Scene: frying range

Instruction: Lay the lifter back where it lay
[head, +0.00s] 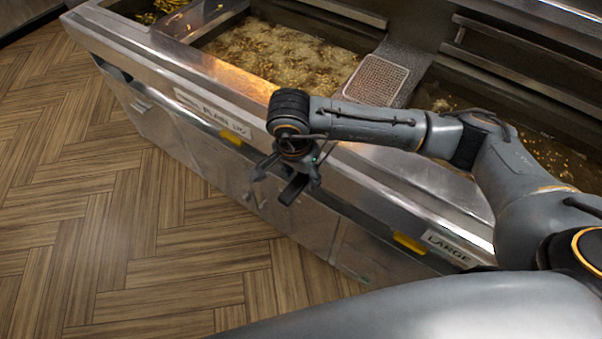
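My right gripper (286,177) hangs in front of the fryer's front panel, pointing down. Its fingers look spread apart, with a dark block at the tip of the nearer one. I see no tool clearly between them. No lifter can be made out for certain. A perforated rectangular plate (377,79) lies on the metal divider between two vats, behind my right forearm; I cannot tell whether it is part of the lifter. My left gripper is out of view.
The steel fryer (130,42) runs diagonally, with a vat of frying food (275,55) behind the front ledge and another vat (545,150) at right. Labels read PLAIN (212,112) and LARGE (452,247). Yellow tabs sit below the ledge. The wooden floor (110,220) is clear.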

